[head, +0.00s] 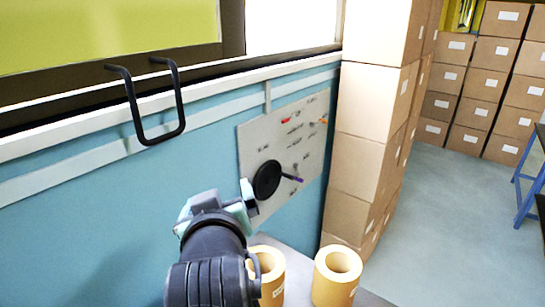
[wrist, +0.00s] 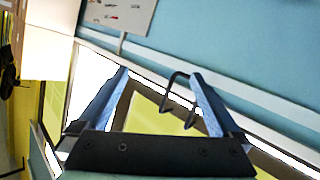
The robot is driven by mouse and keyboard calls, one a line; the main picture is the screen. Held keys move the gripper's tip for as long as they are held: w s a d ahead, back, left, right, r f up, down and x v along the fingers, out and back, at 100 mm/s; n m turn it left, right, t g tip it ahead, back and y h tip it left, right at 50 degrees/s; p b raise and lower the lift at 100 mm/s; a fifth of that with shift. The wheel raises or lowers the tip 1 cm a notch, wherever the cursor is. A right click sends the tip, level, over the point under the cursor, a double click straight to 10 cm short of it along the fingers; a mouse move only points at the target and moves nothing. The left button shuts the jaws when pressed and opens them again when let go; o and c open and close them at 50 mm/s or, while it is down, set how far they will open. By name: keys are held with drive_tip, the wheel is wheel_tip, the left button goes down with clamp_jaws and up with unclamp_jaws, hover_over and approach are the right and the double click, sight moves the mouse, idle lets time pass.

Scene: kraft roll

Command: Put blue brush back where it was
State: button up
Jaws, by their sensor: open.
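I cannot make out a blue brush in either view. A grey tool board (head: 305,150) hangs on the blue wall, with small dark marks, a red item and an orange item on it. The board's edge also shows at the top of the wrist view (wrist: 125,14).
A black wire loop (head: 181,105) hangs from the white ledge, above and left of my gripper. Two yellow-tan rolls (head: 336,278) stand on a grey surface below it. Stacked cardboard boxes (head: 365,150) stand right of the board.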

drive_tip(key=s+d+r+m+t, duration=0.1)
drive_tip(key=s+d+r+t, duration=0.15)
drive_tip(key=r, duration=0.55)
drive_tip(key=s+d+r+m+t, duration=0.15)
drive_tip(key=r+t, duration=0.25)
drive_tip(key=r, duration=0.5)
drive_tip(key=s+d+r+m+t+h, duration=0.1)
drive_tip(key=s+d+r+t, duration=0.1)
drive_tip(key=s+r, duration=0.4)
drive_tip(key=s+d+r+m+t+h, duration=0.1)
drive_tip(key=s+d+r+t, duration=0.1)
drive_tip(key=s+r+t, duration=0.2)
wheel_tip(320, 180, up, 3)
drive_tip(key=shift+s+d+r+m+h, duration=0.2)
drive_tip(key=shift+s+d+m+h, duration=0.15)
drive_tip(key=shift+s, duration=0.75)
